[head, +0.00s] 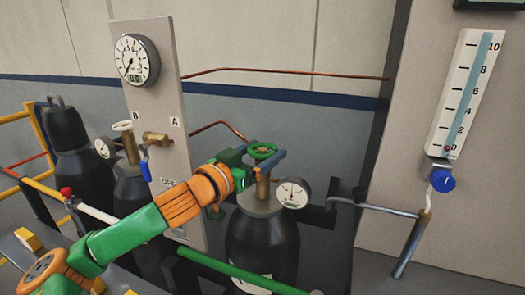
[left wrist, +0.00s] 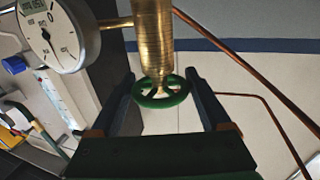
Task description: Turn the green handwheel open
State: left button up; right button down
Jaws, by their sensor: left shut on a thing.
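The green handwheel (head: 262,149) tops the brass valve (head: 263,188) of a dark cylinder (head: 262,240) in the middle of the head view. My left gripper (head: 268,160) reaches it from the left and is shut on it, with a blue-grey finger on either side of the rim. In the left wrist view the handwheel (left wrist: 160,101) sits between the two fingers of my left gripper (left wrist: 163,98), with the brass stem (left wrist: 153,40) above it in the picture. My right gripper is not in view.
A round gauge (head: 293,192) sits right beside the valve. Another cylinder (head: 132,188) with its own valve stands to the left, before a panel (head: 155,75) with a gauge (head: 136,59). A copper pipe (head: 285,72) runs behind. A scale with a blue knob (head: 441,180) is at right.

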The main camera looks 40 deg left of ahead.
pick_arm(q)
jog(key=n+y, duration=0.1)
jog(key=n+y+p, duration=0.1)
jog(key=y, duration=0.1)
jog(key=y+p, duration=0.1)
jog(key=shift+d+r+n, duration=0.15)
jog(key=shift+r+n, duration=0.15)
jog(key=shift+n, duration=0.1)
jog(key=n+y, duration=0.1)
jog(key=y, duration=0.1)
jog(key=n+g+y+p, duration=0.1)
jog(key=y, duration=0.1)
jog(key=shift+f+n+g, duration=0.2)
jog(key=shift+n+g, duration=0.1)
jog(key=shift+n, duration=0.1)
jog(key=n+g+y, duration=0.1)
jog(key=y, duration=0.1)
jog(key=n+g+y, duration=0.1)
jog(key=y, duration=0.1)
jog(key=shift+f+n, duration=0.2)
jog(key=shift+n, duration=0.1)
jog(key=n+g+y+b, duration=0.1)
jog(key=n+g+y, duration=0.1)
jog(key=shift+g, duration=0.3)
jog(key=shift+n+g+y+b, duration=0.45)
jog(key=shift+n+g+y, duration=0.35)
jog(key=shift+g, duration=0.2)
jog(key=shift+r+g, duration=0.1)
jog(key=shift+g, duration=0.2)
jog(key=o, duration=1.2)
